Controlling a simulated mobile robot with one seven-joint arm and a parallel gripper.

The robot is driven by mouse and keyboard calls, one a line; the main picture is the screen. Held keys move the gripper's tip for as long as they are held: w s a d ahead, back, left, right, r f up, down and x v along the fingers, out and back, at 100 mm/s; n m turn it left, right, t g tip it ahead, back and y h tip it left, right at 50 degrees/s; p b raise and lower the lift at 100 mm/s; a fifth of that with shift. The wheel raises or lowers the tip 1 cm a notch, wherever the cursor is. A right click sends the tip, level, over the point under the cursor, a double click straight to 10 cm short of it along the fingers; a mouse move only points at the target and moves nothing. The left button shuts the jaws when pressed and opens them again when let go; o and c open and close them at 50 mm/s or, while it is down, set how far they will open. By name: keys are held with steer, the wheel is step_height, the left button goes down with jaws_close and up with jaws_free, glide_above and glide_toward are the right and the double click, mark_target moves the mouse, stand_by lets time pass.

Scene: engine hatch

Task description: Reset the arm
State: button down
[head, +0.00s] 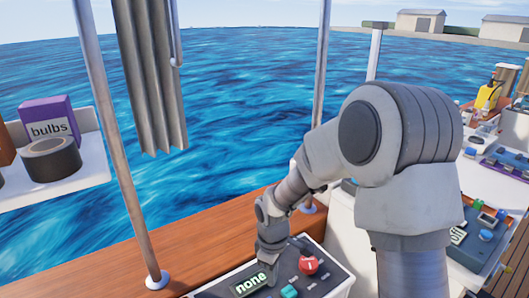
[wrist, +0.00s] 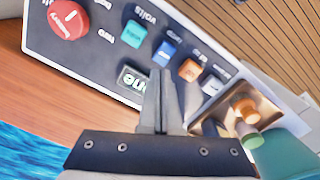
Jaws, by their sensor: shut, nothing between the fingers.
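My arm (head: 385,150) reaches from the right of the head view down to a dark control panel (head: 320,285). My gripper (wrist: 160,74) is shut and empty in the wrist view, its two fingers side by side over the panel. The fingertips lie close to a small display (wrist: 132,79); whether they touch the panel I cannot tell. The panel has a red knob (head: 308,265) and a teal button (head: 289,291). In the wrist view the red knob (wrist: 69,19) is at upper left, beside several coloured buttons.
A wooden ledge (head: 190,245) with metal poles (head: 115,150) borders the water. A shelf (head: 75,183) at left holds a purple "bulbs" box (head: 48,117) and a tape roll (head: 50,158). More control panels (head: 480,235) stand at right. An open tray (wrist: 265,110) holds small cylinders.

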steer(key=s+d+r+m+t+p, duration=0.1)
steer(key=s+d+r+m, duration=0.2)
steer(key=r, duration=0.5)
steer(key=s+d+r+m+t+p, duration=0.1)
steer(key=s+d+r+m, duration=0.2)
steer(key=r, duration=0.5)
steer(key=s+d+r+m+t+p, duration=0.15)
steer(key=s+d+r, duration=0.25)
steer(key=r, duration=0.4)
steer(key=s+d+r+m+t, duration=0.1)
steer(key=s+r+m, duration=0.3)
steer(key=s, duration=0.4)
steer(key=shift+s+d+r+m+t+p, duration=0.35)
steer(key=shift+m+t+p, duration=0.05)
steer(key=shift+m+t, duration=0.05)
steer(key=shift+w, duration=0.1)
steer(key=w+a+f+n+g+b, duration=0.2)
steer(key=w+a+f+n+b, duration=0.3)
steer(key=w+f+n, duration=0.4)
steer(key=w+a+f+n+g+b, duration=0.3)
steer(key=w+a+f+n+b, duration=0.2)
steer(key=f+n, duration=0.9)
steer(key=w+a+n, duration=0.1)
steer(key=w+a, duration=0.1)
steer(key=w, duration=0.2)
steer(key=shift+w+a+n+b, duration=0.15)
steer(key=shift+w+n+b, duration=0.15)
steer(key=shift+n+b, duration=0.1)
